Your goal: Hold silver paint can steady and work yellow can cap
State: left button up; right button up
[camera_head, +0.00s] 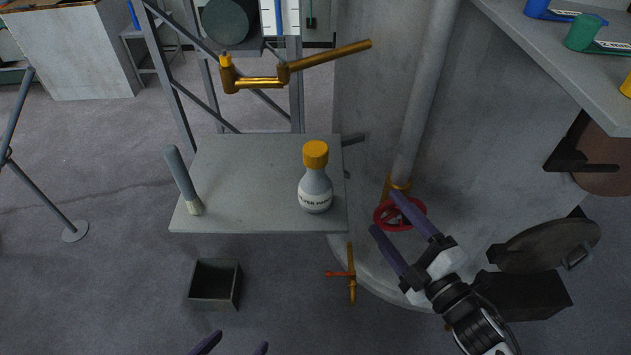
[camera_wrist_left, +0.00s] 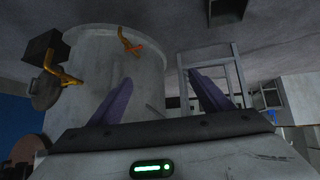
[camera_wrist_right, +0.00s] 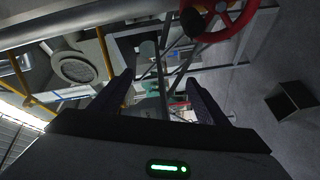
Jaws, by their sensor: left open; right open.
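A silver paint can (camera_head: 315,192) with a bottle-like neck and a yellow cap (camera_head: 315,154) stands upright on the grey shelf (camera_head: 250,190), near its right edge. The cap sits on top of the can. My right gripper (camera_head: 384,212) is open and empty, to the right of the can and in front of the red valve wheel; its fingers show in the right wrist view (camera_wrist_right: 160,92). My left gripper (camera_head: 235,347) shows only its fingertips at the bottom edge, below the shelf and apart from the can; its open, empty fingers show in the left wrist view (camera_wrist_left: 160,92).
The red valve wheel (camera_head: 386,217) and a brass pipe (camera_head: 305,69) are nearby. An open dark box (camera_head: 214,284) is on the floor. A large grey tank (camera_head: 455,170) fills the right side.

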aim_at(322, 193)
jog(key=w+a+r+n+g+y+b, duration=0.1)
jog(key=a+n+g+y, duration=0.1)
jog(key=n, duration=0.8)
jog(key=w+a+r+n+g+y+b, duration=0.1)
jog(key=a+r+n+g+y, duration=0.1)
jog(key=n, duration=0.8)
jog(key=w+a+r+n+g+y+b, duration=0.1)
jog(key=a+n+g+y, duration=0.3)
jog(key=n, duration=0.7)
jog(key=shift+a+r+g, duration=0.2)
jog(key=shift+a+g, duration=0.8)
jog(key=shift+g, duration=0.5)
jog(key=shift+b+x, duration=0.8)
jog(key=shift+x, duration=0.25)
jog(key=shift+w+a+f, duration=0.15)
jog(key=shift+w+a, duration=0.1)
jog(key=shift+a, duration=0.4)
jog(key=c, duration=1.4)
